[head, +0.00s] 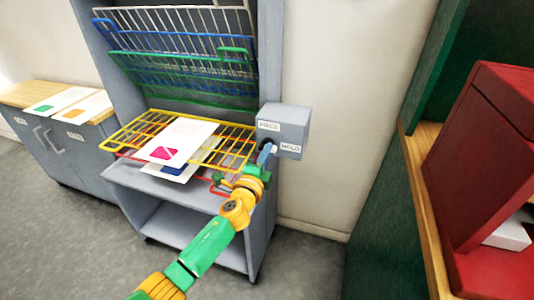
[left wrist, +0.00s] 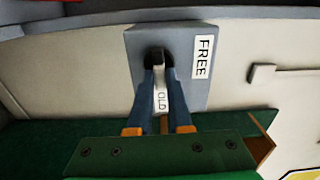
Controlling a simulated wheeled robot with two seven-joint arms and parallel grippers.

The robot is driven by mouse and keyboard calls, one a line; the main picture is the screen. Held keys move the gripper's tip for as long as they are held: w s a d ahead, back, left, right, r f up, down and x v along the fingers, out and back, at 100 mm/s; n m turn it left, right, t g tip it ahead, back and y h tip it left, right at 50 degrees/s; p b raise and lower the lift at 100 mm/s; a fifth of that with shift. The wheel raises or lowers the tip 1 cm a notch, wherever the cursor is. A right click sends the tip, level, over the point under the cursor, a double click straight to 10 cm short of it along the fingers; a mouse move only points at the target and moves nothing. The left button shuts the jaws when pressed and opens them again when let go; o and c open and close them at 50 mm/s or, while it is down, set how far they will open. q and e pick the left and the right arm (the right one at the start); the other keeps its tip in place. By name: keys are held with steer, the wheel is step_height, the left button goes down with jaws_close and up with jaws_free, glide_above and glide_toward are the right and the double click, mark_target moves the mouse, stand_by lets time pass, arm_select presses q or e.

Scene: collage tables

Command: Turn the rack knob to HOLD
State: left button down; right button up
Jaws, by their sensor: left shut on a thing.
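A grey box (head: 283,128) is fixed at the right side of the drying rack (head: 186,48). It carries a FREE label (head: 268,126) on top and a HOLD label (head: 290,147) at lower right. The dark knob (head: 268,145) is mostly hidden behind my left gripper (head: 265,153). In the left wrist view, the blue fingers (left wrist: 162,85) are shut on the knob (left wrist: 154,57), one on each side. There the FREE label (left wrist: 204,57) is clear, and the HOLD label (left wrist: 162,99) shows partly between the fingers. The knob's pointing direction is hard to tell.
A yellow wire shelf (head: 231,138) holds sheets with printed shapes (head: 178,141); blue and green shelves are tilted up above. A cabinet (head: 62,145) with more cards stands left. A red box (head: 487,155) and wooden ledge (head: 421,200) are right. Bare wall lies between.

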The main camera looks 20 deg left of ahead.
arm_select(q)
steer(key=shift+m, duration=0.3)
stand_by(0.4)
steer(key=c, duration=0.8)
jaws_free()
steer(key=shift+c, duration=0.2)
steer(key=s+p, duration=0.1)
steer(key=s, duration=0.6)
steer(key=shift+a, duration=0.15)
